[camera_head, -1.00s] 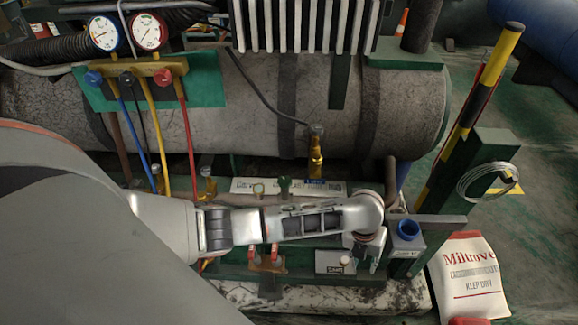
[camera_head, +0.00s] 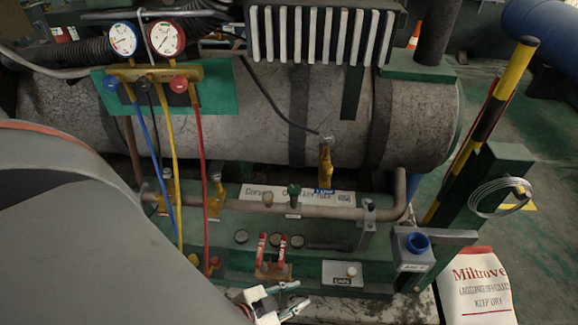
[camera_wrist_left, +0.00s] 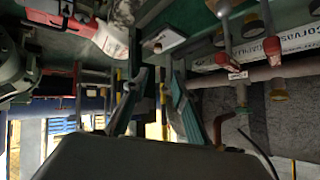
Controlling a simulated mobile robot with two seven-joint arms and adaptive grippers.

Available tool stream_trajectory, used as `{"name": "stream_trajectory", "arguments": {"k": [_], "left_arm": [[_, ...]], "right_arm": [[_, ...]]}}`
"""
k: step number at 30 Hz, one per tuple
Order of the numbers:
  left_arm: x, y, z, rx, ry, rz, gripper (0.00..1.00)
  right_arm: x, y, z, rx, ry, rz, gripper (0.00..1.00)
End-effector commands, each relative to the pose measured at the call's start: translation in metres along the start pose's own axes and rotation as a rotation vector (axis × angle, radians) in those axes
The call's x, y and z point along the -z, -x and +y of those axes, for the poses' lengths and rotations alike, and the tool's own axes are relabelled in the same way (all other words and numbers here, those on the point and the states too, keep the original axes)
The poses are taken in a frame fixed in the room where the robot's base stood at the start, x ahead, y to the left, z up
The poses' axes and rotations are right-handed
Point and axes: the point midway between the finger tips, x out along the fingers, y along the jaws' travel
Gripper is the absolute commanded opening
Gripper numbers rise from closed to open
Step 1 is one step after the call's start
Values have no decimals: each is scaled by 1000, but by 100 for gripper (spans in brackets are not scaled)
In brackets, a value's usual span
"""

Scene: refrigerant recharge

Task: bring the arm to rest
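My left arm, large and grey, fills the lower left of the head view. My left gripper (camera_head: 300,294) shows at the bottom edge, in front of the green skid and below the red-handled valves. In the left wrist view its two fingers (camera_wrist_left: 154,80) stand apart with a gap between them, and I see nothing held. My right gripper is in neither view.
The green skid carries red-handled valves (camera_head: 272,250), a small labelled box (camera_head: 342,274) and a grey box with a blue cup (camera_head: 416,243). Gauges (camera_head: 146,39) with coloured hoses hang left. A striped post (camera_head: 503,84) and white sack (camera_head: 478,283) are right.

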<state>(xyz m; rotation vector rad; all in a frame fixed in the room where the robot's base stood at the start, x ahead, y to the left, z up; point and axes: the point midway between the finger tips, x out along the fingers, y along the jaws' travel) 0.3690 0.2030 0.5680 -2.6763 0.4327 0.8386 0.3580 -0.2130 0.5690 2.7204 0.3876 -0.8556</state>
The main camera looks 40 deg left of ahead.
Motion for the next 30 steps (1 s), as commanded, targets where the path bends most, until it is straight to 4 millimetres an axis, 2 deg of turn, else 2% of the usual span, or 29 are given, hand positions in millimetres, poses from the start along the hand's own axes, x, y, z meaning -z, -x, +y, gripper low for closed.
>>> {"name": "stream_trajectory", "arguments": {"k": [3,12,14,18,24,30], "left_arm": [[-8,10,-6,21,44,0,27],[-8,12,-7,23,50,1,27],[-2,13,-8,24,50,7,27],[23,23,-13,26,59,32,27],[39,40,-9,11,92,30,27],[37,45,-4,0,109,17,27]], "right_arm": [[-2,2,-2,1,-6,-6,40],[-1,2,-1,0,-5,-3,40],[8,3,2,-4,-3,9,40],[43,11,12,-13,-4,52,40],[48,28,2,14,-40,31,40],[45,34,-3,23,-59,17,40]]}}
